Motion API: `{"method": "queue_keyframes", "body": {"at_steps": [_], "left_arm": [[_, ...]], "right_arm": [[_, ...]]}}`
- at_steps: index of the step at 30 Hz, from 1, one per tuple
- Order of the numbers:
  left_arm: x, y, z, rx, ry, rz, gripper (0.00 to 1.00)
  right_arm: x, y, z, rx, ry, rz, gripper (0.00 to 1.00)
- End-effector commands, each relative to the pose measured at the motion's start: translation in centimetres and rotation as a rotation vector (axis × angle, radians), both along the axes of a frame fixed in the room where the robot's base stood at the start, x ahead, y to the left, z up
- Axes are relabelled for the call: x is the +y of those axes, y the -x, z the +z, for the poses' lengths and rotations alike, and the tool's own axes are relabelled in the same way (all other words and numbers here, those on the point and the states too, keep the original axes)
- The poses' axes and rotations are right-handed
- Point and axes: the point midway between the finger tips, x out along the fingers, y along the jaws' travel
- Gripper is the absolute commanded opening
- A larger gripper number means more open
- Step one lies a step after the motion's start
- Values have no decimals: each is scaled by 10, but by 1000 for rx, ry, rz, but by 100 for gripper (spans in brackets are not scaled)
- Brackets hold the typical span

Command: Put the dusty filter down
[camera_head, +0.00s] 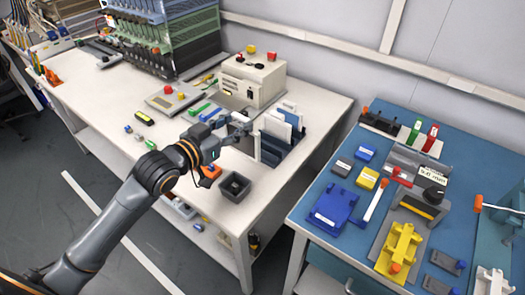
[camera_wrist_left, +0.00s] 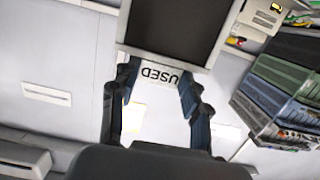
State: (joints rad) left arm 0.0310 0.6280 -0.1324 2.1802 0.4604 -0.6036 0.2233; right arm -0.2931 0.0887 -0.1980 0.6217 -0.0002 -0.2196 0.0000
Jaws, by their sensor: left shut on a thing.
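The dusty filter (camera_wrist_left: 175,25) is a dark grey panel in a pale frame in the left wrist view. A white tab on its near edge reads "USED", upside down. My left gripper (camera_wrist_left: 160,88) has its two fingers on either side of this tab end and is shut on the filter. In the head view my left gripper (camera_head: 240,123) is over the white table, just left of a group of upright white and dark blue panels (camera_head: 274,128). I cannot tell the held filter apart from them there. My right gripper is out of view.
A beige machine (camera_head: 253,78) stands behind the panels. A small dark open box (camera_head: 235,186) sits near the white table's front edge. A gap separates this table (camera_head: 310,112) from the blue-topped bench (camera_head: 312,218), which is crowded with fixtures.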

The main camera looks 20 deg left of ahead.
Motion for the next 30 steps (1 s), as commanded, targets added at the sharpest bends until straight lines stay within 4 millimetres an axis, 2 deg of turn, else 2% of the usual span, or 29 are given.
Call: {"method": "queue_keyframes", "body": {"at_steps": [6, 11, 15, 21, 26, 30], "left_arm": [[-8, -47, -18, -1, 2, 1, 10], [-13, -83, -34, -1, 0, 1, 10], [-17, -105, -63, 2, -1, 1, 10], [-20, -124, -86, -1, 0, -1, 10], [-21, -130, -94, 0, -1, 0, 10], [-21, -133, -115, 2, -1, 0, 10]], "right_arm": [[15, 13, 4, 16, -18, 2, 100], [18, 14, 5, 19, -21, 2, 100], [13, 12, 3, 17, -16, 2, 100], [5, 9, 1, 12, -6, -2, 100], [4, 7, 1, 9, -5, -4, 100], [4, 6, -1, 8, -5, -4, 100]]}}
